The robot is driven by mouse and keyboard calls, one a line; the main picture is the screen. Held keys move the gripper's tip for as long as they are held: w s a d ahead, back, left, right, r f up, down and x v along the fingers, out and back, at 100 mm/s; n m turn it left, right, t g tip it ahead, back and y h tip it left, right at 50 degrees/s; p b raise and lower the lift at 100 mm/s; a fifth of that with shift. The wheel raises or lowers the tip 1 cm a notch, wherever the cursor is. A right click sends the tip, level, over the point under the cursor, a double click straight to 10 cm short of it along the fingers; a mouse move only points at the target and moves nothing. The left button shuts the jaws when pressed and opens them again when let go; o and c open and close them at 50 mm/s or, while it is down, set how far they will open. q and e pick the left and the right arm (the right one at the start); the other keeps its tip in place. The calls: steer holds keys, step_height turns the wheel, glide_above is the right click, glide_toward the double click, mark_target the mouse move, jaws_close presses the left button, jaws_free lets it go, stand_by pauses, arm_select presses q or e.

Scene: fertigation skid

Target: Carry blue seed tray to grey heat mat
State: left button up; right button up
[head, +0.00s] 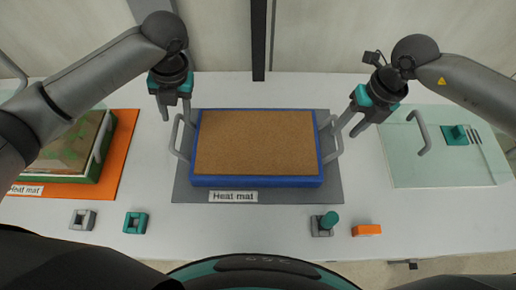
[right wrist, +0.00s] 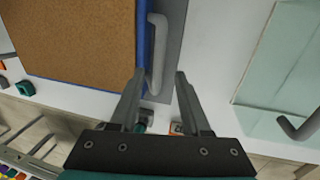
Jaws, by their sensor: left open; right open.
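The blue seed tray (head: 257,182), filled with brown soil, rests on the grey heat mat (head: 325,190), which is labelled "Heat mat". The tray also shows in the right wrist view (right wrist: 75,40). It has a grey handle at its left (head: 178,138) and right (head: 334,140) ends. My left gripper (head: 174,114) is open and empty, above and beside the left handle. My right gripper (head: 346,130) is open by the right handle. In the right wrist view its fingers (right wrist: 156,75) stand to either side of that handle's near end, and I cannot tell the height between them.
An orange heat mat (head: 124,150) with a green tray (head: 95,168) lies at the left. A glass panel with a handle (head: 440,170) lies at the right. Small grey, teal and orange parts (head: 367,230) sit along the front edge. White table shows between the mats.

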steer(key=r, duration=0.2)
steer(key=d+r, duration=0.1)
steer(key=r, duration=0.2)
steer(key=shift+d, duration=0.1)
stand_by(0.4)
